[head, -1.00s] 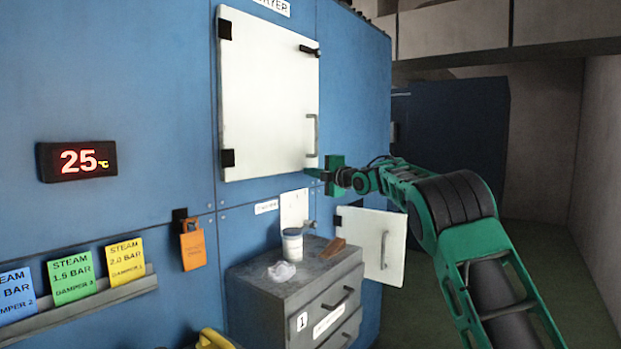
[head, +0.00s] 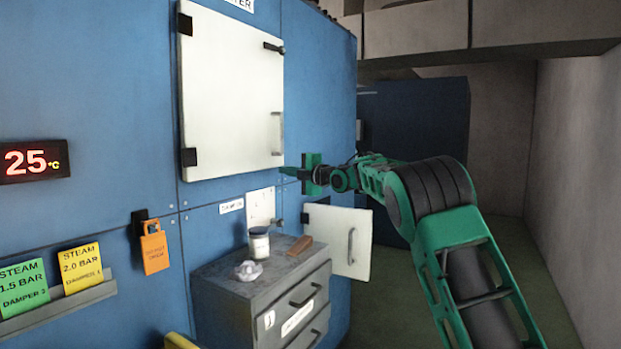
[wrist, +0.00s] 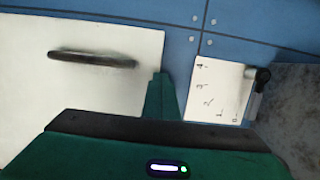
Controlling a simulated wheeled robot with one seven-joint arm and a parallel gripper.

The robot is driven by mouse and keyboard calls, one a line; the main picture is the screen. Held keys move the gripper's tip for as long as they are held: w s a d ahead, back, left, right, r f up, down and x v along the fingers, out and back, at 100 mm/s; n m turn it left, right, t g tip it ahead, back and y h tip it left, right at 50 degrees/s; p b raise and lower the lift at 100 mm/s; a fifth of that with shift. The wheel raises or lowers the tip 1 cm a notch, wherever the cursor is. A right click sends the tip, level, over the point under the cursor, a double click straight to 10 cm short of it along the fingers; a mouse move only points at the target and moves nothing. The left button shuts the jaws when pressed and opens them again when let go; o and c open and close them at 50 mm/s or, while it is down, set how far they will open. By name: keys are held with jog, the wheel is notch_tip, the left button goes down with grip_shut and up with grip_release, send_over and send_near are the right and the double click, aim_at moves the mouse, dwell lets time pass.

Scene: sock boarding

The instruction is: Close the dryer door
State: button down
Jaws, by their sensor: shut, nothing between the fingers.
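The white dryer door (head: 228,95) is on the blue dryer front in the head view, hinged at its left side. It looks flat against the front; I cannot tell if a small gap remains. Its handle (head: 277,133) is low at the right edge, and a dark latch (head: 273,47) is near the top right. My gripper (head: 284,171) is shut and empty at the door's lower right corner. In the wrist view, the shut fingers (wrist: 161,88) lie beside the door's edge, with the door handle (wrist: 93,58) to the left. I cannot tell whether they touch the door.
A grey drawer cabinet (head: 228,290) below carries a white jar (head: 259,243), a crumpled white piece (head: 248,270) and a brown block (head: 300,246). A lower white door (head: 338,240) stands open. A scale plate (head: 261,207) is above the cabinet. Floor is free at the right.

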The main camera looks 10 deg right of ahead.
jog(key=s+d+f+m+g+h, duration=0.1)
jog(key=s+d+f+m+h, duration=0.25)
jog(key=s+d, duration=0.55)
jog(key=s+d+f+m+g+h, duration=0.1)
jog(key=s+d+f+m+h, duration=0.15)
jog(key=s+d+m, duration=0.6)
jog(key=s+d+f+m+g+h, duration=0.3)
jog(key=s+d+f, duration=0.4)
jog(key=s+d, duration=0.35)
jog(key=s+f+m+g, duration=0.3)
jog(key=s+f+m, duration=0.2)
jog(key=s, duration=1)
jog(key=s+f+m+g, duration=0.3)
jog(key=s+f+m, duration=0.2)
jog(key=s, duration=1)
jog(key=s+f+m+g, duration=0.4)
jog(key=s+f+m, duration=0.2)
jog(key=s, duration=0.9)
jog(key=shift+d+f+h, duration=0.2)
jog(key=shift+f+h, duration=0.1)
jog(key=shift+f, duration=0.5)
jog(key=shift+w, duration=0.1)
jog(key=shift+w+f, duration=0.25)
jog(key=shift+w, duration=0.35)
